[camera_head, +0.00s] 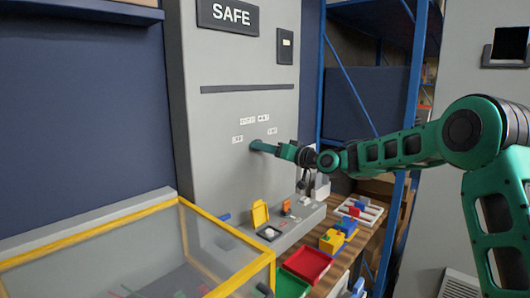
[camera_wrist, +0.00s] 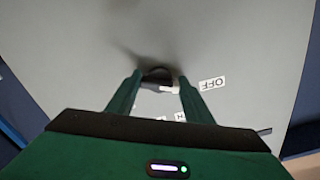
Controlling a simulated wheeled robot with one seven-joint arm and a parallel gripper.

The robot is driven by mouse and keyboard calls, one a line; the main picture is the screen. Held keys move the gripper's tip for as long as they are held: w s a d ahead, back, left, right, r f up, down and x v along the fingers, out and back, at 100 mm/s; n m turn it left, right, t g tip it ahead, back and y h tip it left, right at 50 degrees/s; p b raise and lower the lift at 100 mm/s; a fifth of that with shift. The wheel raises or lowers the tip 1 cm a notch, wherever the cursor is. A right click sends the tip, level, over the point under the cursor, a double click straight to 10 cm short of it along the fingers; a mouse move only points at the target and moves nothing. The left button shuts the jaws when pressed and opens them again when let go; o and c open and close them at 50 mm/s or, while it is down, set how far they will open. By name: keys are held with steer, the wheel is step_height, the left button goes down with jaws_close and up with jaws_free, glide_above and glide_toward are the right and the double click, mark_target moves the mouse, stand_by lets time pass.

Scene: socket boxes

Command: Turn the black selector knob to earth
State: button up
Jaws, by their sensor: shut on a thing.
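The black selector knob (camera_wrist: 156,75) is on the grey panel, between the fingertips of my gripper (camera_wrist: 160,77) in the wrist view. My gripper is shut on it. A white mark shows beside the knob's lower edge, but I cannot tell whether it is the pointer. In the head view, my gripper (camera_head: 257,147) reaches the panel from the right and hides the knob. Several small white labels (camera_head: 247,121) surround the spot. One reads OFF (camera_wrist: 212,83), upside down in the wrist view. The others are too small or hidden to read, so I cannot tell which is earth.
A SAFE sign (camera_head: 230,15) is at the top of the cabinet. Below my arm is a grey ledge with a yellow flap (camera_head: 260,214) and a bench with a red tray (camera_head: 307,263). A yellow-framed clear box (camera_head: 100,235) stands at the front left.

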steer(key=shift+w+d+f+m, duration=0.1)
steer(key=shift+d+m, duration=0.05)
steer(key=shift+m, duration=2)
steer(key=shift+w+d+m, duration=0.1)
steer(key=shift+d+m, duration=0.05)
steer(key=shift+m, duration=2)
steer(key=o, duration=1.1)
steer(key=shift+d, duration=0.1)
steer(key=shift+c, duration=0.2)
steer(key=v, duration=1)
steer(key=shift+s, duration=0.35)
steer(key=shift+d, duration=0.15)
